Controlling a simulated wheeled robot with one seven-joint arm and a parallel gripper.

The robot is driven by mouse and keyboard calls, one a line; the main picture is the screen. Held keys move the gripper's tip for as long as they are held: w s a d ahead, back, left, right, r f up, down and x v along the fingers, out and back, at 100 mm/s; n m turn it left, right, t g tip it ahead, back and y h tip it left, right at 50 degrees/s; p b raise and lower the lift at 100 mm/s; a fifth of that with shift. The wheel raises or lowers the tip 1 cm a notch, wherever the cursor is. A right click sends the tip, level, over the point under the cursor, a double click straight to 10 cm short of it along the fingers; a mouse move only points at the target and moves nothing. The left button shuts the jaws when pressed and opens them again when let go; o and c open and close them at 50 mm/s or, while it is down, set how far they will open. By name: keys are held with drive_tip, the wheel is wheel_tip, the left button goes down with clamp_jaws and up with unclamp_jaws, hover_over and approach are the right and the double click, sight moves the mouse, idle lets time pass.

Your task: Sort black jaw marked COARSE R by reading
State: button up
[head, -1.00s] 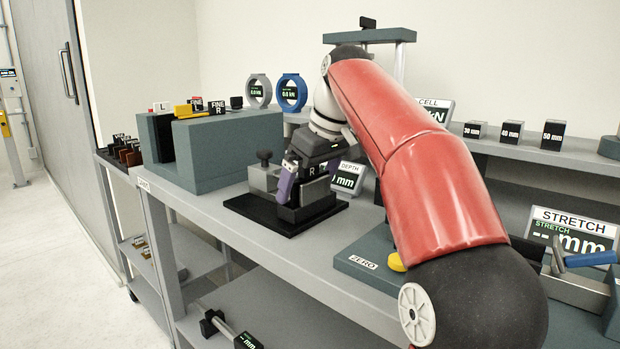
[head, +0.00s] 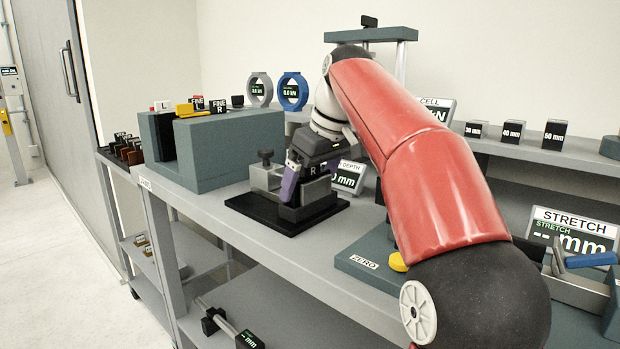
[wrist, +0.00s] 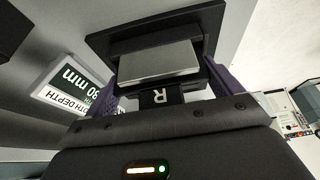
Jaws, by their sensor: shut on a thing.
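My gripper (head: 303,187) is low over the tooth-depth gauge, with its purple fingers on either side of a dark jaw (head: 313,170). It is shut on this jaw, whose top face bears a white R; the R also shows in the wrist view (wrist: 160,97). The word COARSE is not readable. The jaw is at the gauge's black base plate (head: 330,212), beside a grey metal block (wrist: 158,62). I cannot tell whether it rests on the gauge. The depth display (head: 348,176) is lit; in the wrist view (wrist: 68,88) its digits are partly cut off before "mm".
A teal vise-like block (head: 235,150) stands left of the gauge, with jaws marked L and FINE R (head: 217,107) on top. A rack of small jaws (head: 122,148) is at the far left. The ZERO unit (head: 365,262) and STRETCH display (head: 570,235) are to the right.

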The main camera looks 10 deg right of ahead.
drive_tip(key=o, duration=1.4)
drive_tip(key=shift+r, duration=0.1)
